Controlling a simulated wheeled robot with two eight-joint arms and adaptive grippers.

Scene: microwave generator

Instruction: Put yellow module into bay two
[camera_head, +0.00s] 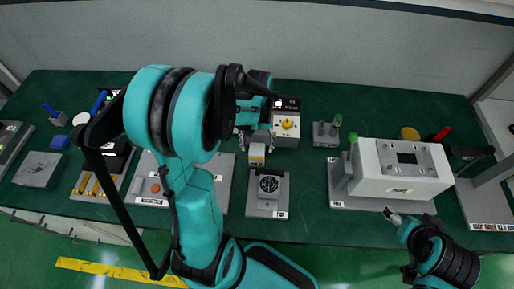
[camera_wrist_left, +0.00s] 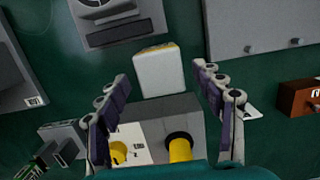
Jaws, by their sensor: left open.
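A small white block with a yellow edge (camera_head: 257,155), which looks like the yellow module, sits just below my left gripper in the head view. In the left wrist view the block (camera_wrist_left: 158,75) lies ahead of the fingertips, roughly centred between them. My left gripper (camera_head: 257,122) is open; its two fingers (camera_wrist_left: 160,85) are spread with a gap to either side of the block. I cannot tell how high they are above it. My right gripper (camera_head: 393,215) is at the lower right, near the table's front edge; its jaws are too small to read. No bay is clearly labelled two.
A fan unit (camera_head: 268,190) is in front of the block. A large white housing (camera_head: 400,170) stands at right. Grey plates and trays fill the left. Green table (camera_head: 310,200) is bare between the fan and housing.

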